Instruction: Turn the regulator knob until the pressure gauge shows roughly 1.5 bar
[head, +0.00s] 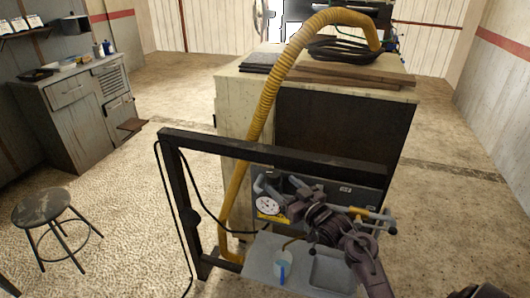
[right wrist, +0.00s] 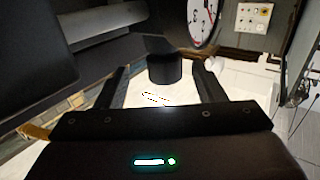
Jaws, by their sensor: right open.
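The pressure gauge (head: 268,206) has a white round dial on the dark panel of the rack. It also shows, cut off, at the top of the right wrist view (right wrist: 203,18); its reading is too small to tell. A black cylindrical knob (right wrist: 165,68) stands between the two spread fingers of my right gripper (right wrist: 159,72), with gaps visible on both sides. In the head view my right gripper (head: 297,192) is just right of the gauge, in front of the panel, and hides part of it. My left gripper is not in view.
A dark rack frame (head: 270,150) surrounds the panel. A grey tray (head: 258,248) below holds a cup with a blue item (head: 282,270). Yellow-and-grey handles (head: 375,220) stick out at right. A yellow hose (head: 268,95) arches over the bench behind. A stool (head: 42,207) stands left.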

